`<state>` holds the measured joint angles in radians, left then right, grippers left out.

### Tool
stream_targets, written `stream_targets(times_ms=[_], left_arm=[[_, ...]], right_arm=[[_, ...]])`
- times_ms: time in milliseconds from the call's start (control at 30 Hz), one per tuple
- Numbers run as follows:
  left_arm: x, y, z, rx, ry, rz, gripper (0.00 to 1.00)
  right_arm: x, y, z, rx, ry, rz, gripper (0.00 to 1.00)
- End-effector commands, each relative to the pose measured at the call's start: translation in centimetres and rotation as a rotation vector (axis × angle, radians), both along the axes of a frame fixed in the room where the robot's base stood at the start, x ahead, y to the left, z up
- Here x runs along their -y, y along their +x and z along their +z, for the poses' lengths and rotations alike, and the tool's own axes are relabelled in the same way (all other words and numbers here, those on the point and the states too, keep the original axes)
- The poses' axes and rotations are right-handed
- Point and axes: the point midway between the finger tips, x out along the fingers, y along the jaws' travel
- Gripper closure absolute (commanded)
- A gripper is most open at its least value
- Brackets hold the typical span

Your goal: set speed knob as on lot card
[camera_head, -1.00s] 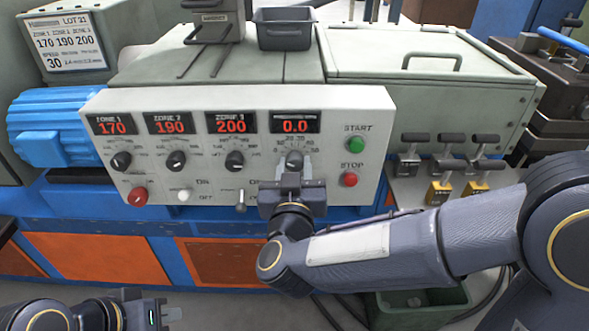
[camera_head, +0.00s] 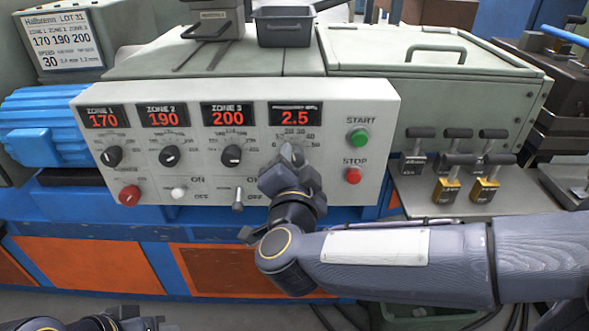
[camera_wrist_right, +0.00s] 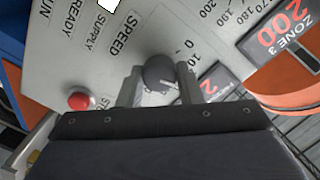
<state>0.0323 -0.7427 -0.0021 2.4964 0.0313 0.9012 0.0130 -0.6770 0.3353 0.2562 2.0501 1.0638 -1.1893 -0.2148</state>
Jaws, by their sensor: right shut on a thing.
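The speed knob (camera_head: 291,154) is at the right of the grey control panel (camera_head: 385,150), under a red display (camera_head: 295,115) reading 2.5. My right gripper (camera_head: 287,170) is shut on it, tilted in the head view. In the right wrist view the dark round knob (camera_wrist_right: 159,72) sits between the two fingers of my right gripper (camera_wrist_right: 160,85), beside the word SPEED. The lot card (camera_head: 64,42) at the upper left shows zones 170, 190, 200 and speed 30. My left gripper (camera_head: 150,322) shows only in part at the bottom edge.
Zone displays read 170 (camera_head: 103,118), 190 and 200, each above its knob. A green start button (camera_head: 359,137) and red stop button (camera_head: 353,175) are right of the speed knob. A toggle switch (camera_head: 238,200) stands just left of my right gripper.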

Motion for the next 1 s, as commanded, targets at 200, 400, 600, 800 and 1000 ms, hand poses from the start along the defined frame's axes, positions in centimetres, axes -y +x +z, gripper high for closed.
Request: stream_targets(times_ms=[200, 400, 600, 800, 1000], left_arm=[[0.0, 0.0, -1.7, 0.0, 0.0, 0.0, 1.0], [0.0, 0.0, -2.7, 0.0, 0.0, 0.0, 1.0], [0.0, 0.0, -3.4, 0.0, 0.0, 0.0, 1.0], [0.0, 0.0, -3.7, 0.0, 0.0, 0.0, 1.0], [0.0, 0.0, -3.8, 0.0, 0.0, 0.0, 1.0]], right_arm=[[0.0, 0.0, -0.4, -0.002, 0.196, 0.001, 0.91], [0.0, 0.0, -0.3, -0.002, 0.346, 0.0, 0.91], [0.0, 0.0, -0.3, -0.003, 0.449, 0.0, 0.91], [0.0, 0.0, -0.2, -0.003, 0.506, 0.001, 0.91], [0.0, 0.0, -0.1, -0.003, 0.525, 0.001, 0.91]])
